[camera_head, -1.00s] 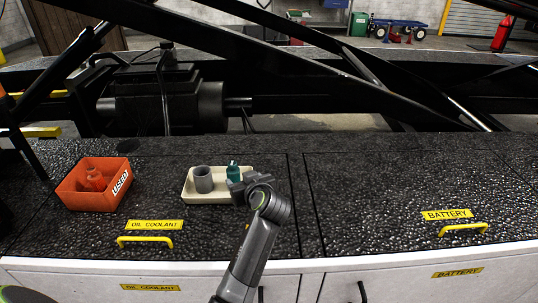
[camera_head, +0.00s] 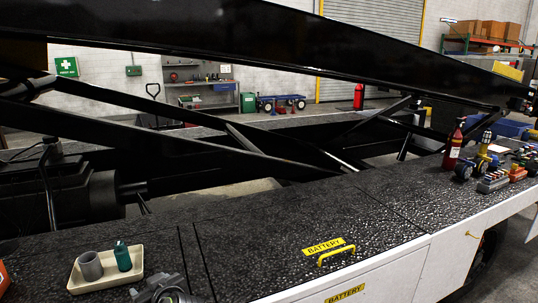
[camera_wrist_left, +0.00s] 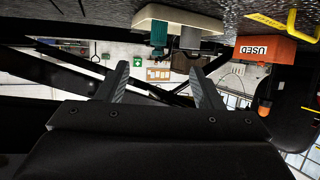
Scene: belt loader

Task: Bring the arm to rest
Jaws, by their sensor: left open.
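My left gripper (camera_wrist_left: 160,72) is open and empty in the left wrist view, its two dark fingers apart. That view appears upside down. In the head view only the end of my left arm (camera_head: 165,291) shows at the bottom edge, just right of and in front of a cream tray (camera_head: 76,287). The tray holds a grey cup (camera_head: 90,266) and a teal bottle (camera_head: 122,257), both upright. The tray and bottle also show at the top of the left wrist view, clear of the fingers. My right gripper is not in view.
An orange "USED" bin (camera_wrist_left: 266,51) holds an orange bottle. The dark deck has a yellow battery-hatch handle (camera_head: 336,255). A red extinguisher-like bottle (camera_head: 453,146) and small parts stand at the far right. Black loader beams cross behind the deck. The deck's middle is clear.

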